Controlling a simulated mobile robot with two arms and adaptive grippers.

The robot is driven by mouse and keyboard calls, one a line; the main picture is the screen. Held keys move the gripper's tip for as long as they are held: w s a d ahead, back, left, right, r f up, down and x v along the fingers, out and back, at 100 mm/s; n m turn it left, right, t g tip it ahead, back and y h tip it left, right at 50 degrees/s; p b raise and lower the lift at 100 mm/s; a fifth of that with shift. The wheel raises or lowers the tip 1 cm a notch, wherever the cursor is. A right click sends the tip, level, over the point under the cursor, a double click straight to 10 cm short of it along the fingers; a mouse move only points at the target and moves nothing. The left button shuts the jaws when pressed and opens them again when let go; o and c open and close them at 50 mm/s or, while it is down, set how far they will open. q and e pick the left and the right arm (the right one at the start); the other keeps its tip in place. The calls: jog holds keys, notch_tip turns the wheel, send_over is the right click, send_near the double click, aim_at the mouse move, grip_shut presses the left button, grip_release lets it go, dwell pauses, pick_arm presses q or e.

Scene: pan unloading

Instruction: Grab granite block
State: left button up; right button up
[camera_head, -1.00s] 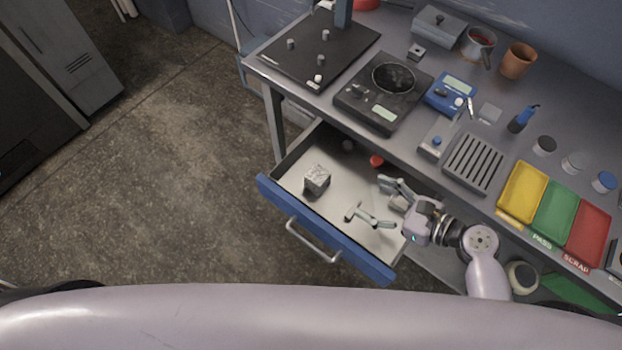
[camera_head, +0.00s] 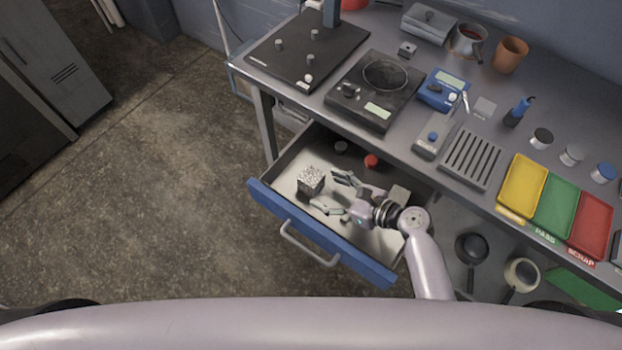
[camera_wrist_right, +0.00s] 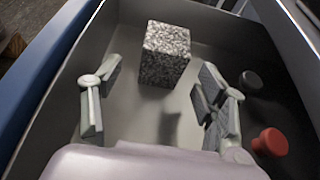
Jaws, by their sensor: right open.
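The granite block (camera_head: 311,180) is a speckled grey cube standing in the open blue-fronted drawer (camera_head: 320,232), toward its left side. It also shows in the right wrist view (camera_wrist_right: 165,54), ahead of the fingers and roughly between their lines. My right gripper (camera_head: 323,192) is inside the drawer, just right of the block, with its fingers spread. In the wrist view the open fingers (camera_wrist_right: 148,103) have only bare drawer floor between them, and I see no contact with the block. My left gripper does not show.
A red knob-like piece (camera_head: 371,161) and a dark round piece (camera_wrist_right: 250,81) lie along the drawer's far side. The drawer walls stand close around the gripper. The bench (camera_head: 300,105) above holds a hotplate (camera_head: 375,108) and yellow, green and red trays.

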aim_at(320, 184)
jog(key=x, duration=0.6)
jog(key=shift+w+a+r+p, duration=0.1)
jog(key=shift+w+p, duration=0.2)
jog(key=shift+p, duration=0.1)
jog(key=shift+c, duration=0.4)
jog(key=shift+r, duration=0.1)
grip_shut()
